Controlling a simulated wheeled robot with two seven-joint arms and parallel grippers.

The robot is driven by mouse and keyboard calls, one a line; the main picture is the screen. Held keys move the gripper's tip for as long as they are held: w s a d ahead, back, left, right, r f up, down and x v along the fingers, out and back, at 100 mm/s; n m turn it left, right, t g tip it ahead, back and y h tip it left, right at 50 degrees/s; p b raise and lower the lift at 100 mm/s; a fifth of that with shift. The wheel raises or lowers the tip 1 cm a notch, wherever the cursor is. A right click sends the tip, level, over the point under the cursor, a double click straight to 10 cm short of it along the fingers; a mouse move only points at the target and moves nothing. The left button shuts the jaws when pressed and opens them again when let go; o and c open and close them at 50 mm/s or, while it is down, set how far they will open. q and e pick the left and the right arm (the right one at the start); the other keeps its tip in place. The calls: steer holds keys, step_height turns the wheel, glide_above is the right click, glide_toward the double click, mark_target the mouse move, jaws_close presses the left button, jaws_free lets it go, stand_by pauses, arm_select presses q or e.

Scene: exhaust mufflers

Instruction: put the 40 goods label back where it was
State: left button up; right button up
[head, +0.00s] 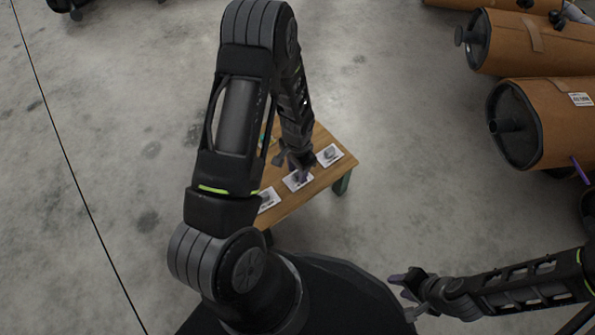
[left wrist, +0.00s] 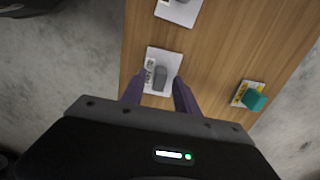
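A small wooden table (head: 319,140) bears several white cards, each with a grey block-like part. My left gripper (head: 299,170) is low over the middle white card (head: 297,181). In the left wrist view, the purple fingers of my left gripper (left wrist: 159,88) are apart, one on each side of the grey block (left wrist: 160,78) on a white card (left wrist: 165,57). The gaps beside the block look clear. Dark print on this card is too small to read, so I cannot tell which is the 40 goods label. My right gripper (head: 404,292) is open and empty, away from the table.
Another white card (head: 330,155) lies right of my left gripper; one (head: 268,199) is partly behind my arm. A yellow label with a teal block (left wrist: 254,101) lies at the table's other side. Open concrete floor (head: 400,180) lies between.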

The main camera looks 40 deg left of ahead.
mark_target(297, 173)
arm_select(q)
step_height(297, 173, up, 11)
steer(key=p, duration=0.3)
steer(key=shift+f+p, duration=0.2)
steer(key=shift+p, duration=0.1)
stand_by(0.3)
steer(key=s+d+f+n+h, duration=0.1)
steer(key=s+d, duration=0.3)
steer(key=d, duration=0.4)
steer(key=s+d+f+n+h, duration=0.1)
steer(key=s+d+f+n, duration=0.1)
steer(key=s+d, duration=0.3)
steer(key=s+d+f+n+t+h, duration=0.1)
steer(key=s+d+f+n+h, duration=0.1)
steer(key=d, duration=0.9)
steer(key=shift+s+f, duration=0.75)
steer(key=shift+s, duration=0.4)
steer(key=shift+a, duration=0.1)
